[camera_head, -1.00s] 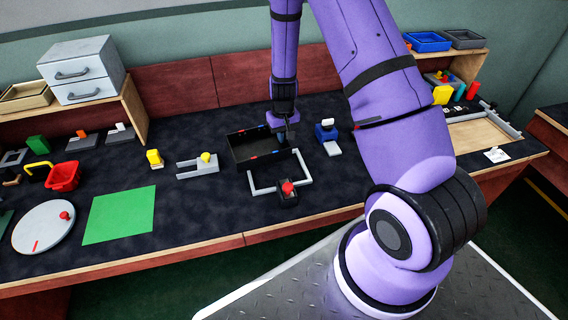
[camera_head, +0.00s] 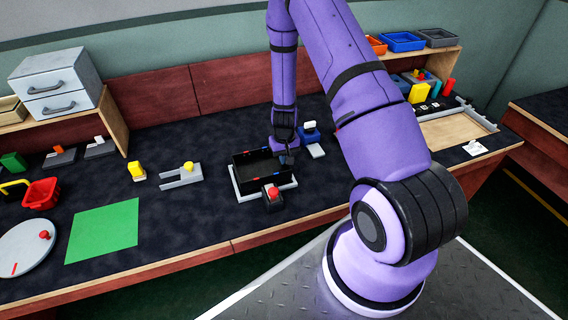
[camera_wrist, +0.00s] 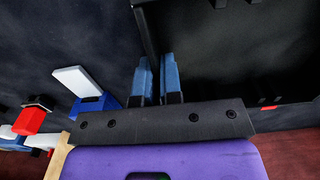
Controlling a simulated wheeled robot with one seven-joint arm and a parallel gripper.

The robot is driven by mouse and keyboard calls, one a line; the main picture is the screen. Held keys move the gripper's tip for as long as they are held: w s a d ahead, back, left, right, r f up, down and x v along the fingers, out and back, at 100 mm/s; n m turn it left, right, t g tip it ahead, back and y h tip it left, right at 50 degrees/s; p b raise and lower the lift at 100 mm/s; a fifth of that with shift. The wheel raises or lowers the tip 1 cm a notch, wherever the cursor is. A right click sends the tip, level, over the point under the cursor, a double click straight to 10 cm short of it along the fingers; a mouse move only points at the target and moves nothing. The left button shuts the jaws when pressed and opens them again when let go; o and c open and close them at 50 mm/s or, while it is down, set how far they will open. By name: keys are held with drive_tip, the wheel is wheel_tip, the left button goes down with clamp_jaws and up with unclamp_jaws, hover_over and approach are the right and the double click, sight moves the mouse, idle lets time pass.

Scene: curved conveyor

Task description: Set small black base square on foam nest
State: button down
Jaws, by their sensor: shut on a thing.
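The small black base (camera_head: 256,166) is a shallow, open black tray with small red and blue marks on its walls. In the head view it is over the foam nest (camera_head: 236,186), a pale grey frame whose left and front edges show around it. Its sides run roughly along the nest's; whether it touches or hovers slightly is unclear. My gripper (camera_head: 287,154) is shut on the base's right-hand wall. In the wrist view its blue fingers (camera_wrist: 157,75) pinch the wall, and the black base (camera_wrist: 240,50) fills the upper right. The nest's back is hidden.
A black block with a red knob (camera_head: 273,197) stands at the nest's front edge. A blue fixture with a pale plate (camera_head: 309,133) is close behind right; it also shows in the wrist view (camera_wrist: 92,100). A grey fixture with a yellow knob (camera_head: 184,174) is left.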

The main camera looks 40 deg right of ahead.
drive_tip(key=shift+f, duration=1.35)
drive_tip(key=shift+f, duration=0.15)
drive_tip(key=c, duration=1.3)
unclamp_jaws()
